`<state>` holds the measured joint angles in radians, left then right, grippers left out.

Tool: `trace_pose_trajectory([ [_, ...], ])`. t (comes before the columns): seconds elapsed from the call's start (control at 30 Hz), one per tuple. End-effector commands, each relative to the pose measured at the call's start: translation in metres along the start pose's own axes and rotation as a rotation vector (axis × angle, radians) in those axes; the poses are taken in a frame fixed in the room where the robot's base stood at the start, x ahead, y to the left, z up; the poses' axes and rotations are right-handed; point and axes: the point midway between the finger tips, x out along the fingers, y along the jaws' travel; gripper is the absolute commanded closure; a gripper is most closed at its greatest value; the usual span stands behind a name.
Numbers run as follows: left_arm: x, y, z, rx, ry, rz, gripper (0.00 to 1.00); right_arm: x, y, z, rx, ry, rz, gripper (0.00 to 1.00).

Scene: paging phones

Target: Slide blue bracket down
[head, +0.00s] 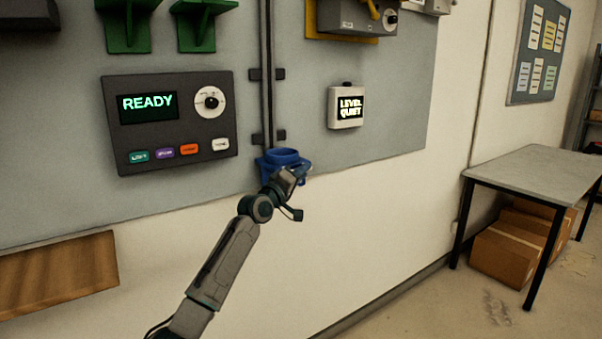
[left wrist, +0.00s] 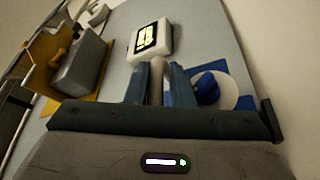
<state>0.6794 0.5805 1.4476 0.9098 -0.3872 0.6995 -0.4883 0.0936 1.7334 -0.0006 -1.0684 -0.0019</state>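The blue bracket (head: 282,157) has a round ring on top. In the head view it sits at the lower end of a dark vertical rail (head: 267,80) on the wall board. My left gripper (head: 294,193) is at the bracket's lower right side, close against it and overlapping it. Blue parts of the bracket (left wrist: 207,88) show just beyond the gripper in the left wrist view. My right gripper is not in view.
A dark panel (head: 175,130) reading READY is left of the rail. Green brackets (head: 126,28) are above. A table (head: 535,172) stands at the right, with cardboard boxes (head: 512,250) beneath. The wall below the bracket is clear.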

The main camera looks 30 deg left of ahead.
Motion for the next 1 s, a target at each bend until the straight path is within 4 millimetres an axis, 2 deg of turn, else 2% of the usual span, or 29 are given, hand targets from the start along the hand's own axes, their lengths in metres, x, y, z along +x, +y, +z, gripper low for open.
trace_pose_trajectory([
  [0.17,-0.005,-0.001,-0.001,0.004,0.001,-0.002,0.77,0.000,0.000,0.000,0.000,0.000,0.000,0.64],
  [0.27,-0.017,-0.002,-0.001,0.007,0.001,-0.004,0.77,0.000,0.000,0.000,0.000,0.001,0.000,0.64],
  [0.6,-0.078,-0.001,0.000,0.008,-0.002,-0.003,0.77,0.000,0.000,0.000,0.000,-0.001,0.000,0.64],
  [0.7,-0.091,0.000,0.000,0.008,-0.001,-0.002,0.77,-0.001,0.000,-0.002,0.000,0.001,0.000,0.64],
  [1.0,-0.108,0.001,0.001,0.002,0.000,0.001,0.77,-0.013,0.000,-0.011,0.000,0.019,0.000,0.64],
])
